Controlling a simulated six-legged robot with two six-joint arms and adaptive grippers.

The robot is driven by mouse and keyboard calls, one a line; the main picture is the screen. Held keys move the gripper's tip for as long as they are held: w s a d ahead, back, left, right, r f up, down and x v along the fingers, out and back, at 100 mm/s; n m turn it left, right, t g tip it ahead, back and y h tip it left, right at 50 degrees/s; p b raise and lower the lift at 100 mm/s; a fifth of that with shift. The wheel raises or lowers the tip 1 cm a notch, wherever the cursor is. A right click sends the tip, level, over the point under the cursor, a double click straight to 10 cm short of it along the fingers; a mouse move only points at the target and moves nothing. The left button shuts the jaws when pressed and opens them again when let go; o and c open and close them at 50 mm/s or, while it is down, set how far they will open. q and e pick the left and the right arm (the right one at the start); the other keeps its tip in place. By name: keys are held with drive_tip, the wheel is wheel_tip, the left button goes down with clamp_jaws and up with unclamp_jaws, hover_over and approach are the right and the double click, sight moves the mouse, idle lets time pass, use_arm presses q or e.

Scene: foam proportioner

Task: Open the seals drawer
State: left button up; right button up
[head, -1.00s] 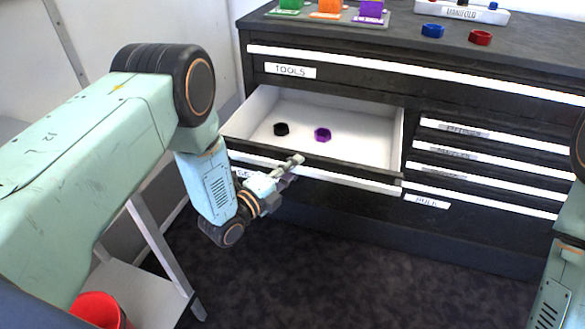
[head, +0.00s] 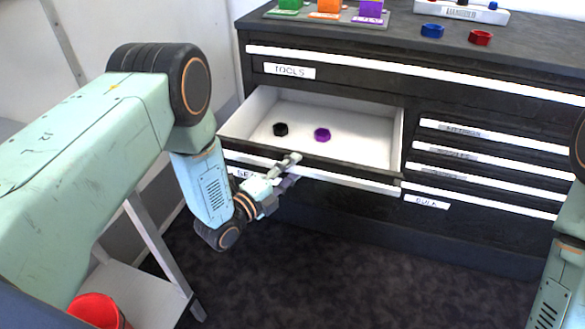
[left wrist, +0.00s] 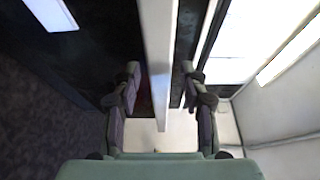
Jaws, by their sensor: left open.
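The seals drawer (head: 365,130) stands pulled out of the dark cabinet, with its white inside showing. A black ring (head: 281,129) and a purple ring (head: 322,134) lie in it. Its front carries a white handle strip (head: 350,181) and a label (head: 244,173) that reads "SE", the rest hidden by my gripper. My left gripper (head: 287,171) is open at the left part of this front. In the left wrist view, the pale strip (left wrist: 160,60) runs between the two spread fingers (left wrist: 158,90), with visible gaps beside it. My right gripper is out of view.
The tools drawer (head: 290,71) above is shut, as are several narrow drawers (head: 460,152) at right and the bulk drawer (head: 427,202). Blue (head: 432,31) and red (head: 480,38) rings lie on top. A red bin (head: 97,309) stands at lower left. The floor in front is clear.

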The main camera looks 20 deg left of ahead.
use_arm(q)
drive_tip(key=v, duration=1.1)
drive_tip(key=shift+s+a, duration=0.1)
drive_tip(key=shift+s, duration=0.05)
drive_tip(key=s+f+n+g+y, duration=0.5)
drive_tip(key=s+f+n+g, duration=0.4)
drive_tip(key=f+n, duration=0.55)
drive_tip(key=s+a+n+g+y, duration=0.1)
drive_tip(key=s+n+g, duration=0.6)
drive_tip(key=s, duration=1.4)
drive_tip(key=shift+a+r+n+y+p, duration=0.2)
drive_tip(key=shift+r+n+y+p, duration=0.25)
drive_tip(key=shift+n+y, duration=0.35)
